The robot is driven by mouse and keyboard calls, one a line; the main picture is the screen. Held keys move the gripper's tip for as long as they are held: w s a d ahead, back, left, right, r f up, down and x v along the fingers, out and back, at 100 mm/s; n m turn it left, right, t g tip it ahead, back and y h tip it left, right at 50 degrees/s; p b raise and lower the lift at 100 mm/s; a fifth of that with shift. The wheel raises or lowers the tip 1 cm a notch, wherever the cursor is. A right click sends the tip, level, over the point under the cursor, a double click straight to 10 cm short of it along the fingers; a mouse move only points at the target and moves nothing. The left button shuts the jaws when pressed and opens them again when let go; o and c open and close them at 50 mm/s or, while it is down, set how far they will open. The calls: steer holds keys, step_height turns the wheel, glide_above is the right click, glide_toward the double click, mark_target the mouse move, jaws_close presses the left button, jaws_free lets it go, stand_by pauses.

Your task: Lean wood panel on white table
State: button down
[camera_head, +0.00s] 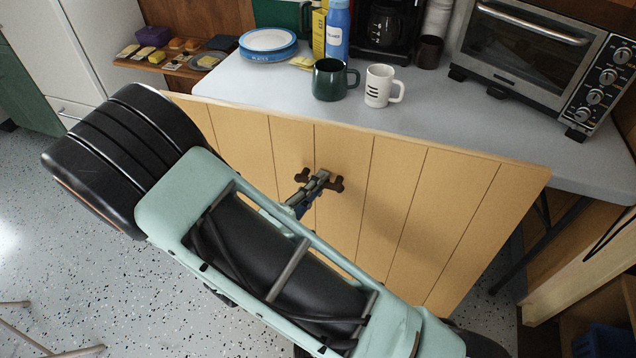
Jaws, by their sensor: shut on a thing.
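The wood panel (389,200) is a wide, light tan board with vertical grooves. It stands in front of the white table (470,135), and its top edge runs along the table's front edge in the picture. I cannot tell whether the two touch. My gripper (321,181) is at the panel's near face, shut on a dark brown handle (337,184) there. My arm covers the panel's lower left part, and its bottom edge is mostly hidden.
On the table stand a green mug (328,82), a white mug (378,88), a blue bottle (337,34), stacked plates (267,42), a coffee maker (386,27) and a toaster oven (535,50). A wooden frame (585,272) stands at the right. Speckled floor (60,220) is open at the left.

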steer(key=shift+a+f+b, duration=0.15)
steer(key=shift+f+b, duration=0.15)
steer(key=shift+b, duration=0.4)
steer(key=shift+w, duration=0.2)
steer(key=shift+a+x, duration=0.25)
steer(key=shift+x, duration=1.2)
steer(key=shift+w+r, duration=0.1)
steer(key=shift+w, duration=0.2)
steer(key=shift+a+x, duration=0.15)
steer(key=shift+x, duration=0.6)
steer(key=shift+a+x, duration=0.15)
steer(key=shift+x, duration=0.6)
steer(key=shift+w+g, duration=0.3)
steer(key=shift+w, duration=0.05)
steer(key=shift+w+d+y, duration=0.15)
steer(key=shift+w+d, duration=0.15)
steer(key=shift+w, duration=0.4)
steer(key=shift+w+d+y, duration=0.15)
steer(key=shift+w+d, duration=0.15)
steer(key=shift+w, duration=0.4)
steer(key=shift+w, duration=0.1)
